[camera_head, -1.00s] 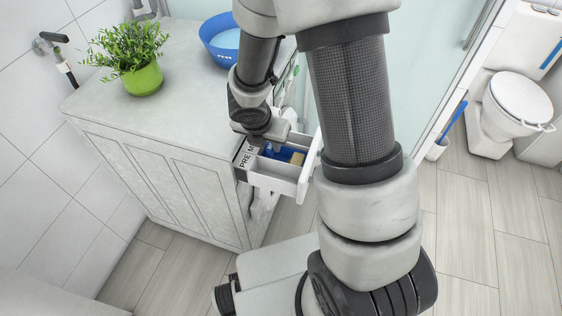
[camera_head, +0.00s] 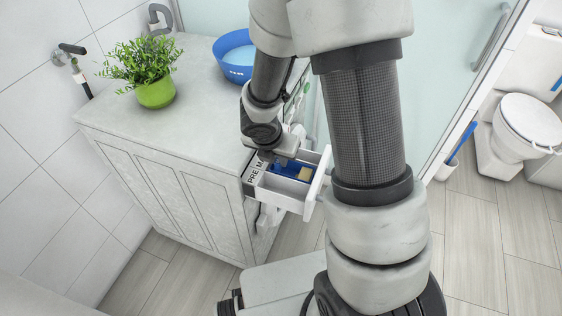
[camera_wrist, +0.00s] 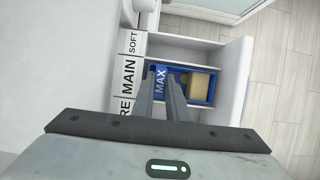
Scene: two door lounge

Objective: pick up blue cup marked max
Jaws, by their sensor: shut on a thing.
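The blue cup marked MAX (camera_wrist: 163,82) is in the open white drawer (camera_wrist: 228,75), seen in the wrist view. It looks like a blue box-shaped container with a tan block (camera_wrist: 201,86) inside its right part. My gripper (camera_wrist: 161,70) is shut on the cup's left part, one finger each side of the MAX label. In the head view the blue cup (camera_head: 287,170) shows inside the drawer (camera_head: 291,200) below my gripper (camera_head: 277,162). The cup's near side is partly hidden by my fingers. I cannot tell whether it is lifted off the drawer floor.
The drawer's front panel (camera_head: 318,182) sticks out from the grey cabinet (camera_head: 170,190). Labels reading SOFT and MAIN lie along the drawer's left edge. A green potted plant (camera_head: 155,92) and a blue bowl (camera_head: 236,58) stand on the counter. A toilet (camera_head: 520,130) stands at the right.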

